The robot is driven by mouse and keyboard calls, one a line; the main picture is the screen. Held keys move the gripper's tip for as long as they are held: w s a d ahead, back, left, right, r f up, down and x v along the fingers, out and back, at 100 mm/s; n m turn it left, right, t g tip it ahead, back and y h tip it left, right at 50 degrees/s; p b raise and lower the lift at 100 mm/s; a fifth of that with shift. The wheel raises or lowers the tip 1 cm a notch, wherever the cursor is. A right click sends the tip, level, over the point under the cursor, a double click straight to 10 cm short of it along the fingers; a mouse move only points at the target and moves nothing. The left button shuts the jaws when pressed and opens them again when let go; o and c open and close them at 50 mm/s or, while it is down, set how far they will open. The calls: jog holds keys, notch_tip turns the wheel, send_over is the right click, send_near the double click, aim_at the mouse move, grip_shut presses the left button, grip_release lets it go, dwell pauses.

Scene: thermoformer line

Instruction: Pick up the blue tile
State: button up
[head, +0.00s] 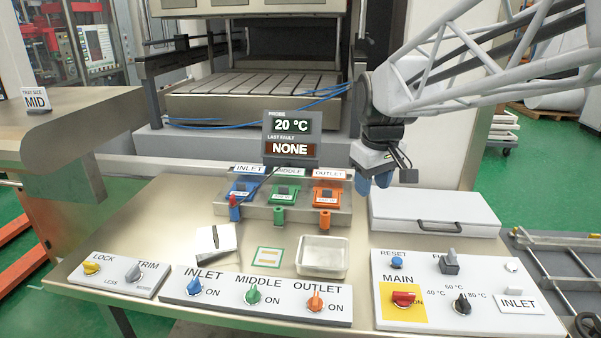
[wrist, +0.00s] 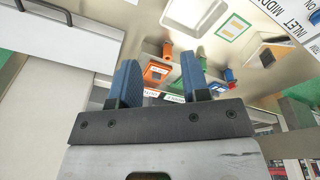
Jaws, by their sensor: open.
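The blue tile (head: 243,187) sits at the left of the rack, under the INLET label, with a small dark block on top. The green tile (head: 285,194) is in the middle and the orange tile (head: 328,195) at the right. My gripper (head: 374,182) is open and empty, with blue fingers pointing down. It hangs above and to the right of the rack, apart from the blue tile. In the wrist view the open fingers (wrist: 159,65) show with the orange tile (wrist: 157,73) beyond them.
A temperature display (head: 291,137) stands behind the rack. A grey lidded case (head: 432,213) lies below and right of my gripper. A white tray (head: 321,257), a card (head: 270,259) and a notepad (head: 215,240) lie in front. Switch panels (head: 256,297) line the front edge.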

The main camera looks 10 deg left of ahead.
jog(key=w+a+n, duration=0.2)
jog(key=w+a, duration=0.5)
jog(key=w, duration=0.1)
jog(key=n+g, duration=0.2)
jog(key=n, duration=0.7)
send_over(241, 188)
jog(key=f, duration=1)
jog(key=shift+w+a+f, duration=0.1)
jog(key=shift+w+f, duration=0.2)
jog(key=shift+f, duration=0.15)
jog(key=shift+f, duration=1.15)
jog(key=shift+f, duration=0.15)
jog(key=shift+f, duration=2.45)
